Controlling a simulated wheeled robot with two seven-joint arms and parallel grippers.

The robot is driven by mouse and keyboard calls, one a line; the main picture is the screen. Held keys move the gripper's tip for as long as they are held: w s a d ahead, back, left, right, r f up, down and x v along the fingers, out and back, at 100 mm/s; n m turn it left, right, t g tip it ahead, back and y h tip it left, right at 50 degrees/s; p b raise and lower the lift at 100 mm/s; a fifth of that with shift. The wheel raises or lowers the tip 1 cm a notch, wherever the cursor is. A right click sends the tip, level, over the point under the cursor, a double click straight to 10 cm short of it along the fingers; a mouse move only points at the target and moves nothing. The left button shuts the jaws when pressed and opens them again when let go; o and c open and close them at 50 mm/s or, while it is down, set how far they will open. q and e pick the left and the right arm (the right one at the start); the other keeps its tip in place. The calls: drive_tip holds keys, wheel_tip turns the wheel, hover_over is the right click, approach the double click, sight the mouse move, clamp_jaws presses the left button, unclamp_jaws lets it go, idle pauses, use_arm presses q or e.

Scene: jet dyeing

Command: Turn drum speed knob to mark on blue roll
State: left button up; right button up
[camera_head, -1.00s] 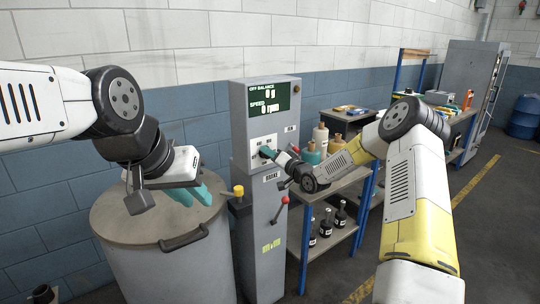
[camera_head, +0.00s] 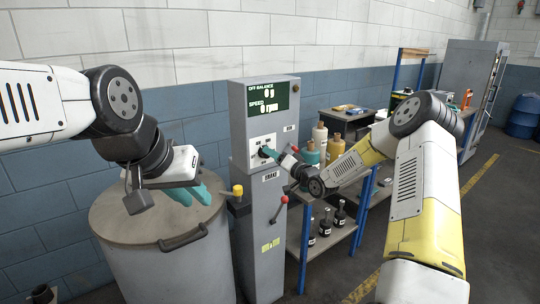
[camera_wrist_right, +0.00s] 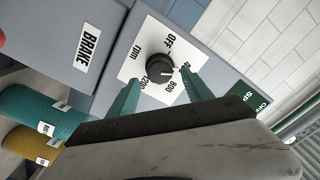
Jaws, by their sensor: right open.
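The drum speed knob (camera_wrist_right: 160,66) is round and black on a white dial plate marked OFF, 400, 800, 1200 and rpm. A light line on its lower right faces the 400 to 800 side. My right gripper (camera_wrist_right: 160,78) is open, with one teal finger on each side of the knob; contact is unclear. In the head view my right gripper (camera_head: 268,154) is at the control panel (camera_head: 239,125), whose display (camera_head: 270,98) shows speed 0 rpm. A teal-blue roll (camera_wrist_right: 42,112) has an unreadable white label. My left gripper (camera_head: 192,194) is above the drum; its finger gap is unclear.
A yellow roll (camera_wrist_right: 35,143) lies beside the teal-blue one. A red-knobbed brake lever (camera_head: 284,200) and a yellow knob (camera_head: 238,190) are below the panel. A grey drum (camera_head: 180,260) stands left, a shelf with dark bottles (camera_head: 325,222) right.

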drive_tip(key=v, duration=0.4)
drive_tip(key=shift+s+d, duration=0.1)
drive_tip(key=shift+s, duration=0.1)
drive_tip(key=s+d+r+n+g+h, duration=0.1)
drive_tip(key=s+d+r+g+h, duration=0.1)
drive_tip(key=s+d+r+h, duration=0.35)
drive_tip(key=s+d+r+n+g+h, duration=0.1)
drive_tip(key=s+d+r+g+h, duration=0.2)
drive_tip(key=s+r, duration=0.6)
drive_tip(key=s+d+g, duration=0.1)
drive_tip(key=s+g, duration=0.2)
drive_tip(key=s, duration=2.4)
drive_tip(key=shift+f, duration=0.35)
